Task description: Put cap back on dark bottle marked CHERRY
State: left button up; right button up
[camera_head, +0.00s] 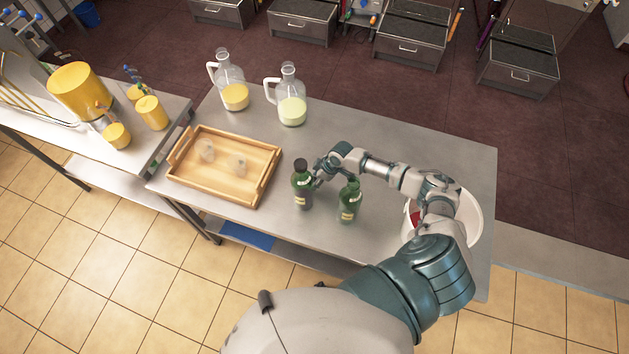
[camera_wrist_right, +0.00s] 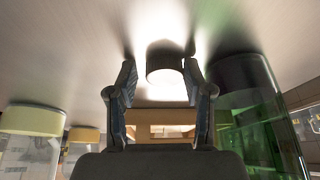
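A dark green bottle (camera_head: 302,190) with a dark cap on top stands upright on the table. A second green bottle (camera_head: 349,203) stands to its right; I cannot tell which is marked CHERRY, as the labels are too small to read. My right gripper (camera_head: 321,166) is low, just right of and behind the first bottle. In the right wrist view, which is upside down, my right gripper (camera_wrist_right: 161,75) has its fingers apart. A small dark cylinder, likely a loose cap (camera_wrist_right: 165,64), stands on the table between the fingertips. A green bottle (camera_wrist_right: 262,120) is close beside them. My left gripper is out of view.
A wooden tray (camera_head: 263,190) with two small pale items is at left. Two glass jugs, one yellow (camera_head: 235,97) and one pale green (camera_head: 292,111), stand at the back. A white bucket (camera_head: 474,214) stands at right, partly behind my arm. The back right tabletop is clear.

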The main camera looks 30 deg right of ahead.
jog(key=shift+a, duration=0.1)
jog(key=shift+c, duration=1.1)
jog(key=shift+a, duration=0.2)
jog(key=shift+c, duration=0.3)
jog(key=shift+a+r, duration=0.15)
jog(key=shift+a, duration=0.3)
jog(key=shift+c, duration=0.3)
jog(key=shift+r, duration=0.25)
jog(key=r, duration=0.2)
jog(key=d+r, duration=0.1)
jog(key=r, duration=0.4)
jog(key=shift+d, duration=0.15)
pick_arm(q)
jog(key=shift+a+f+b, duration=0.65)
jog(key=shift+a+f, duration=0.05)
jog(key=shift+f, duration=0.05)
pick_arm(e)
notch_tip(320, 180, up, 10)
jog(key=shift+r, duration=0.2)
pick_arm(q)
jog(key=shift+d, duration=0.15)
pick_arm(e)
jog(key=shift+a, duration=0.2)
